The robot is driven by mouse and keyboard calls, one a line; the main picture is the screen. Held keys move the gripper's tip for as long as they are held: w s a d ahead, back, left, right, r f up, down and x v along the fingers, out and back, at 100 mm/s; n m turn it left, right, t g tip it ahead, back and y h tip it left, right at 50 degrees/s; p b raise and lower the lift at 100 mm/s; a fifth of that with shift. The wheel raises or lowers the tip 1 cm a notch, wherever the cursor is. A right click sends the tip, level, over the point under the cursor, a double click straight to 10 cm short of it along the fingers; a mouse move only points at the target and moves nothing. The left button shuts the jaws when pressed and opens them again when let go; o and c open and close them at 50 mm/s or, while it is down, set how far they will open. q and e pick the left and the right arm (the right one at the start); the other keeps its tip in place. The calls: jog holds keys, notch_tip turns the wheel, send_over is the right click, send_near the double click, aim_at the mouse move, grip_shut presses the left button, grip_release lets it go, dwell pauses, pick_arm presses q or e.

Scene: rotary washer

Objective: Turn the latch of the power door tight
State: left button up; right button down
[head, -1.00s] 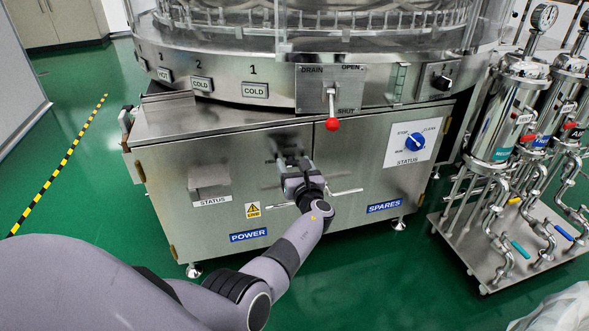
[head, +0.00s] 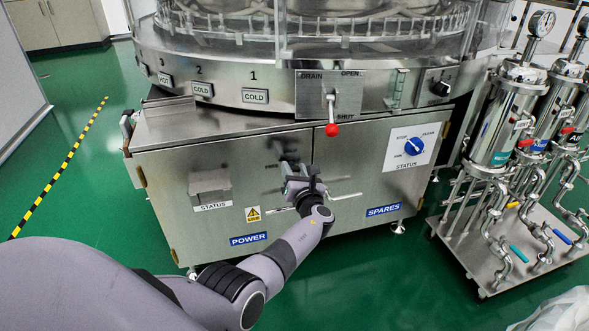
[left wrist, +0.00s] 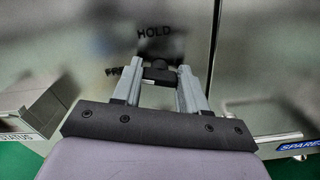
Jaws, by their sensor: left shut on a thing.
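The power door (head: 215,170) is the left steel door of the cabinet, with a blue POWER label (head: 248,239) at its lower edge. It looks closed. The latch is a small black part (left wrist: 160,73) near the door's right edge, seen between my fingers in the left wrist view. A HOLD mark shows above it, and another mark at its left is partly hidden. My left gripper (head: 292,172) is at the door, its two grey fingers shut on the latch; it also shows in the left wrist view (left wrist: 160,80). My right gripper is not in view.
The spares door (head: 375,170) adjoins at right, with a bar handle (head: 345,196) close to my gripper. A red-knobbed drain lever (head: 332,128) is above. A status box (head: 210,185) sticks out at left. A filter cart (head: 500,230) stands at right.

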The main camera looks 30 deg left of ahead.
pick_arm(q)
jog(key=m+p, duration=0.1)
jog(key=m, duration=0.3)
jog(key=shift+m, duration=0.3)
jog(key=m, duration=0.2)
jog(key=shift+w+m+p, duration=0.1)
jog(key=shift+m+p, duration=0.3)
jog(key=m, duration=0.3)
jog(key=shift+f, duration=0.1)
jog(key=shift+f+m, duration=0.1)
jog(key=shift+m, duration=1.7)
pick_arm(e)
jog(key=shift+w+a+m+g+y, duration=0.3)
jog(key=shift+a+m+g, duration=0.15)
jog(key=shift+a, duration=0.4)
pick_arm(q)
jog(key=o, duration=1.1)
jog(key=shift+c, duration=0.2)
jog(key=shift+d+p, duration=0.1)
jog(key=shift+p, duration=0.2)
